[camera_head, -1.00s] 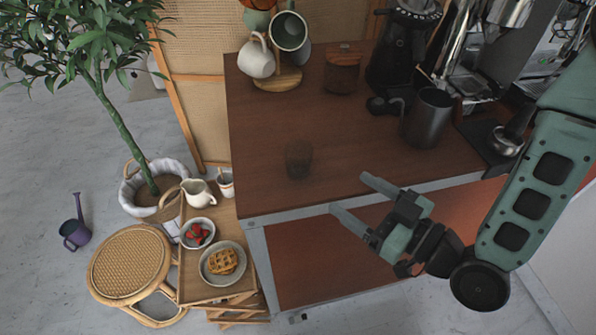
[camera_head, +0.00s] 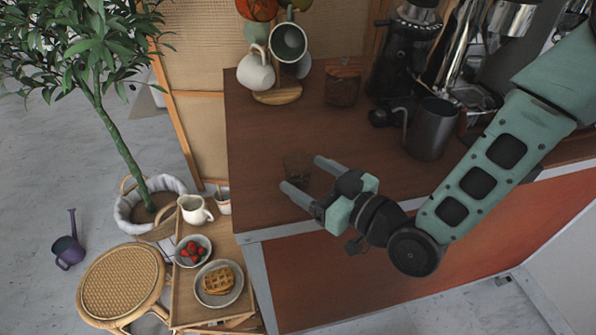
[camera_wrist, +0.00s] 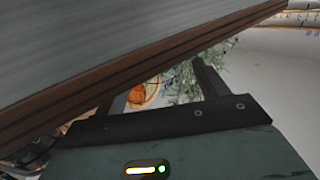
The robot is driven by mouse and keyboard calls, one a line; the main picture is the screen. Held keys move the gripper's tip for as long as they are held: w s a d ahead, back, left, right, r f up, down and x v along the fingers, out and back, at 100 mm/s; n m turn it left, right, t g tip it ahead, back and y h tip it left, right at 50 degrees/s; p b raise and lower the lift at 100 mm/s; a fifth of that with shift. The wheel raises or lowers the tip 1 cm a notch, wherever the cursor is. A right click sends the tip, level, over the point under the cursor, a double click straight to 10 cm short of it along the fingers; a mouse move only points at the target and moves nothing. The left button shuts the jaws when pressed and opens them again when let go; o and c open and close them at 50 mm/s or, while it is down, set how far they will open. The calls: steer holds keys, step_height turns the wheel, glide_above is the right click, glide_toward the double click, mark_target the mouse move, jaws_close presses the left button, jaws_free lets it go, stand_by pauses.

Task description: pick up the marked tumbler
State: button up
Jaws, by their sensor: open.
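The tumbler (camera_head: 296,165) is a small, dark, see-through glass standing upright near the front left of the brown counter (camera_head: 265,130). It is hard to make out against the wood. My gripper (camera_head: 301,174) is open and empty, reaching in from the right over the counter's front edge. In the head view its two fingertips lie on either side of the tumbler's near part; I cannot tell whether they touch it or how their height compares. The wrist view shows a finger (camera_wrist: 210,78) and a brown slab edge, but I cannot make out the tumbler there.
A mug tree (camera_head: 278,95) with several mugs, a lidded jar (camera_head: 343,84) and a dark metal pitcher (camera_head: 431,128) stand farther back. A grinder (camera_head: 405,50) is behind them. A wooden side stand with a waffle plate (camera_head: 219,284) is left of the cart. Counter left of the tumbler is clear.

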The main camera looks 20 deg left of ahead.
mark_target(308, 176)
steer(key=x, duration=0.3)
steer(key=shift+a+p, duration=0.2)
steer(key=shift+p, duration=0.1)
steer(key=c, duration=1.1)
steer(key=shift+r, duration=0.1)
